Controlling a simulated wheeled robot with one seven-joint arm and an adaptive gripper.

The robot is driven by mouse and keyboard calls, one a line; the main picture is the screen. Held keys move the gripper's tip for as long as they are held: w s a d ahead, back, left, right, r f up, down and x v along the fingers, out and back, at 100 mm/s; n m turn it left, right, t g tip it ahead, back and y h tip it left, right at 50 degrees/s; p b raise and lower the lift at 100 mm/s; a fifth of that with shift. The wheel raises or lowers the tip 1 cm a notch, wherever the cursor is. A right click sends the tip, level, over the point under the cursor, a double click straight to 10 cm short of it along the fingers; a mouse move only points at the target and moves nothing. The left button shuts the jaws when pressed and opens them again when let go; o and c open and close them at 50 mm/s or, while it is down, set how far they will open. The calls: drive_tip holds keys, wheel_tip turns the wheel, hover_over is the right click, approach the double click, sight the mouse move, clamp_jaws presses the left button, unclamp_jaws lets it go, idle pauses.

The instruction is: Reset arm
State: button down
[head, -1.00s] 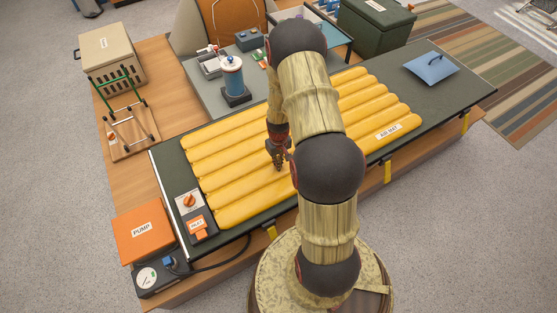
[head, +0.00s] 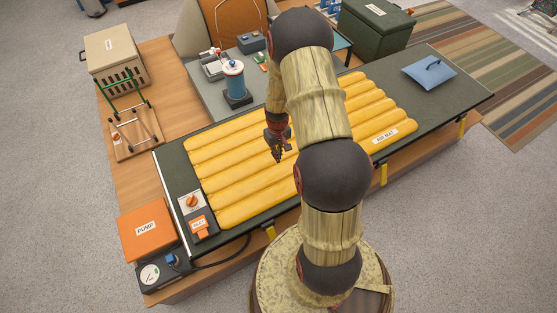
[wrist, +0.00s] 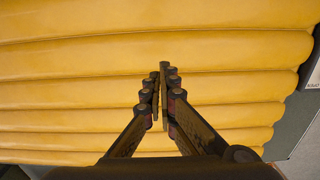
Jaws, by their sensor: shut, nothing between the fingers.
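My arm (head: 328,95) rises from its round base and bends over the table, hiding part of the mat. My gripper (head: 277,158) points down above the middle of the yellow air mat (head: 235,190). In the wrist view my gripper (wrist: 163,72) is shut with its fingertips together and nothing between them. The ribbed yellow mat (wrist: 70,60) fills most of that view beneath the fingers. The fingers look apart from the mat, though the exact gap is hard to tell.
The orange pump (head: 147,230), its gauge box (head: 150,273) and an orange knob (head: 192,202) are at the near left. A blue pad (head: 429,72) lies at the right.

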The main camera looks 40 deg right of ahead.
wheel_tip(320, 180, up, 5)
drive_tip(key=shift+f+p, duration=0.15)
drive_tip(key=shift+p, duration=0.4)
drive_tip(key=s+a+m+g, duration=0.1)
drive_tip(key=s+a+g, duration=0.15)
drive_tip(key=s, duration=0.35)
drive_tip(key=s+a+r+n+t, duration=0.1)
drive_tip(key=s+a+r+t, duration=0.1)
drive_tip(key=a+r, duration=0.5)
drive_tip(key=s+a+r+n+t, duration=0.1)
drive_tip(key=s+a+r+t, duration=0.2)
drive_tip(key=a+r, duration=0.5)
drive_tip(key=s+a+r+n+t, duration=0.1)
drive_tip(key=s+a+r+t, duration=0.2)
drive_tip(key=r, duration=2.2)
drive_tip(key=s+a, duration=0.2)
drive_tip(key=a, duration=0.2)
drive_tip(key=shift+a+r+n, duration=0.25)
drive_tip(key=shift+a+n, duration=0.05)
